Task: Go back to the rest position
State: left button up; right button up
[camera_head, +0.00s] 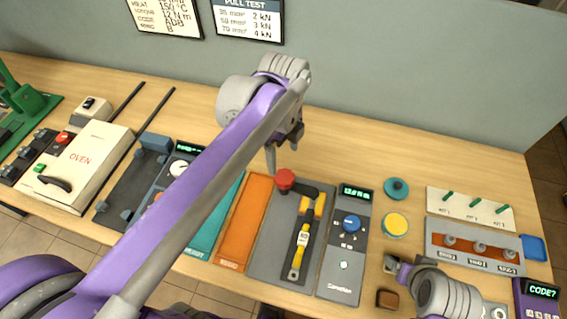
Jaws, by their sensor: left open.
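My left arm, purple and grey, reaches from the lower left across the picture. Its wrist is bent over the bench, and my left gripper (271,158) points down above the bench, behind the red knob (285,179). It is open, and I see nothing held in it. Only part of it shows below the wrist. My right gripper (393,266) shows at the lower right, low over the bench near its front edge, between the grey meter and the terminal block. Its jaws are too small to read. A small brown block (387,299) lies just in front of it.
The wooden bench (350,150) is clear towards the wall. A teal knob (396,189), yellow disc (395,225), terminal block (474,248) and code box (540,300) stand right. The oven (80,165) stands left.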

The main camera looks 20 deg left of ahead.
pick_arm(q)
notch_tip(320, 180, up, 2)
jog(key=shift+r, duration=0.2)
dwell(0.4)
pick_arm(e)
jog(key=shift+w, duration=0.1)
pick_arm(q)
jog(key=s+f+n+t, duration=0.1)
jog(key=s+f+n, duration=0.2)
jog(key=n, duration=0.3)
jog(key=s+a+f+n+t, duration=0.1)
jog(key=s+f+n+t, duration=0.1)
jog(key=s+f+n, duration=0.2)
jog(key=s+f+n+t, duration=0.2)
jog(key=s+f+n, duration=0.2)
jog(key=n, duration=0.5)
jog(key=shift+a+f+n, duration=0.15)
jog(key=shift+f+n, duration=0.15)
jog(key=shift+f, duration=0.1)
pick_arm(e)
jog(key=shift+r, duration=0.1)
pick_arm(q)
jog(key=shift+s+f+n, duration=0.2)
jog(key=shift+f+n, duration=0.1)
jog(key=shift+n, duration=0.2)
